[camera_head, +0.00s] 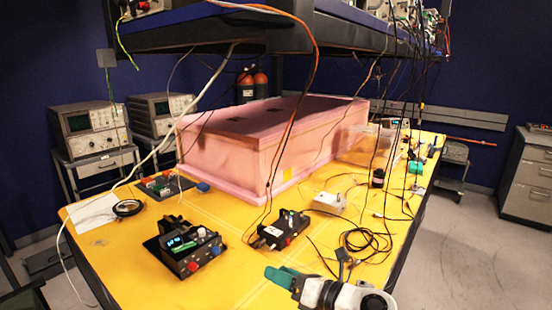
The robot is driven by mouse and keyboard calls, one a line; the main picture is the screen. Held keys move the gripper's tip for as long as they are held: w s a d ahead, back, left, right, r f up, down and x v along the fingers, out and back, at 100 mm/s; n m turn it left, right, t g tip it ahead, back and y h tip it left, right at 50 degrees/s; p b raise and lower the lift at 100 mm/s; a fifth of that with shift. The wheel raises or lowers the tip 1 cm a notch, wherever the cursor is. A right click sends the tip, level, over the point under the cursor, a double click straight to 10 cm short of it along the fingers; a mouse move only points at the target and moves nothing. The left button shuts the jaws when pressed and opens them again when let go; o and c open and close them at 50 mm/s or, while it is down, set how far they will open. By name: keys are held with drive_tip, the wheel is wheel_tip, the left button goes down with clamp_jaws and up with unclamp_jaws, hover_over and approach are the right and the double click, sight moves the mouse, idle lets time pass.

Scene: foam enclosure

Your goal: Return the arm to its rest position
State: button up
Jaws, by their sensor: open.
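My arm reaches in from the bottom edge, right of centre. Its end, my gripper (282,277), has green fingers and points left over the front of the yellow table (130,270). The gripper is open, and nothing shows between its fingers. The pink foam enclosure (222,165) stands on the table behind it, well apart from the gripper. Most of my arm is outside the picture.
A black box with knobs (185,248) and a smaller black device (283,230) stand near the gripper. A white box (330,203) and coiled black cable (365,240) lie to the right. Cables hang from the overhead shelf (240,32).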

drive_tip(key=d+r+m+t+h, duration=0.6)
drive_tip(key=d+m+t, duration=0.3)
drive_tip(key=m, duration=0.4)
drive_tip(key=s+d+f+m+g+h, duration=0.2)
drive_tip(key=s+d+f+m+h, duration=0.2)
drive_tip(key=d+m+h, duration=0.3)
drive_tip(key=s+d+f+m+g+h, duration=0.1)
drive_tip(key=s+d+f+m+h, duration=0.35)
drive_tip(key=d+m, duration=0.4)
drive_tip(key=s+d+f+m+g, duration=0.4)
drive_tip(key=s+f+m+g, duration=0.5)
drive_tip(key=s+f, duration=0.6)
drive_tip(key=s+a+f+g+y, duration=0.1)
drive_tip(key=s+g, duration=0.1)
drive_tip(key=s, duration=0.4)
drive_tip(key=s+a+m+g+y, duration=0.1)
drive_tip(key=s+g, duration=0.1)
drive_tip(key=s, duration=0.5)
drive_tip(key=s+a+f+m+g+y, duration=0.1)
drive_tip(key=s+g+y, duration=0.1)
drive_tip(key=s, duration=0.4)
drive_tip(key=shift+s+f, duration=0.15)
drive_tip(key=shift+f, duration=0.2)
